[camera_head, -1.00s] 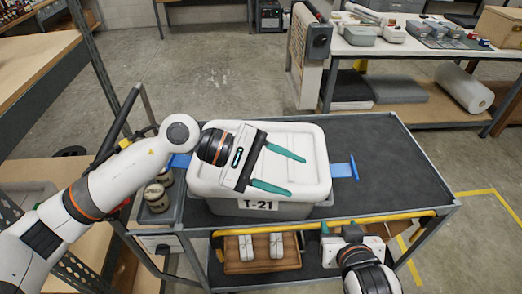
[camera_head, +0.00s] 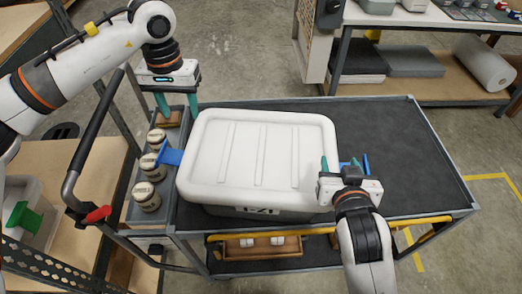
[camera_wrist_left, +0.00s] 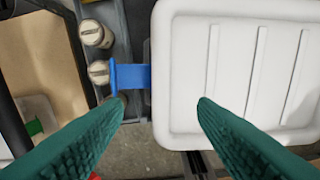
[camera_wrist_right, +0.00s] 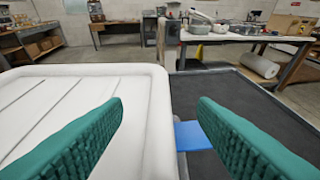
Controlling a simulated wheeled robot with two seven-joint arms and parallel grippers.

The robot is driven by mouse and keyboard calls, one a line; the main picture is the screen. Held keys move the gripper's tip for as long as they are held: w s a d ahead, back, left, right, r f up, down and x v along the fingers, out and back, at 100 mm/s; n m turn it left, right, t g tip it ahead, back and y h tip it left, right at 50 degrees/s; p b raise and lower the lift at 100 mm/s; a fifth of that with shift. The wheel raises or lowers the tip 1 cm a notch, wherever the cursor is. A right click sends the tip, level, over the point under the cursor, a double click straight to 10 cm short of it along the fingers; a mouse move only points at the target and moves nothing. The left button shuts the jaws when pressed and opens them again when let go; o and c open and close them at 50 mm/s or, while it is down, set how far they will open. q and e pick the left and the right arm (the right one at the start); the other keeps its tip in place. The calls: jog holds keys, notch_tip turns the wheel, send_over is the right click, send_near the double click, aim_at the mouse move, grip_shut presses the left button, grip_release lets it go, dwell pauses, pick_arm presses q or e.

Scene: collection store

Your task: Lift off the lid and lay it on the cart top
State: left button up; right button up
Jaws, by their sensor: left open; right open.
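A white lid (camera_head: 255,150) with raised ribs sits on the storage bin (camera_head: 225,209), whose front label is partly in view. The bin stands on the dark cart top (camera_head: 385,150). A blue tab (camera_head: 169,153) sticks out at its left side and another, in the right wrist view (camera_wrist_right: 193,136), at its right side. My left gripper (camera_head: 179,106) is open and empty above the cart's left end, near the bin's back left corner. My right gripper (camera_head: 345,163) is open at the bin's right side, near the right tab. Contact with the lid cannot be told.
Several lidded jars (camera_head: 147,195) stand in a grey tray at the cart's left end. A black push handle (camera_head: 95,120) rises left of it. The cart top is clear right of the bin. A worktable (camera_head: 440,25) stands behind, and a lower cart shelf holds a wooden box (camera_head: 262,248).

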aim_at(192, 144)
pick_arm(q)
notch_tip(192, 144, down, 12)
jog(key=shift+w+r, duration=0.15)
pick_arm(e)
jog(key=x, duration=1.2)
jog(key=shift+s, duration=0.1)
pick_arm(q)
grip_shut()
pick_arm(e)
grip_shut()
pick_arm(q)
jog(key=shift+r, duration=0.1)
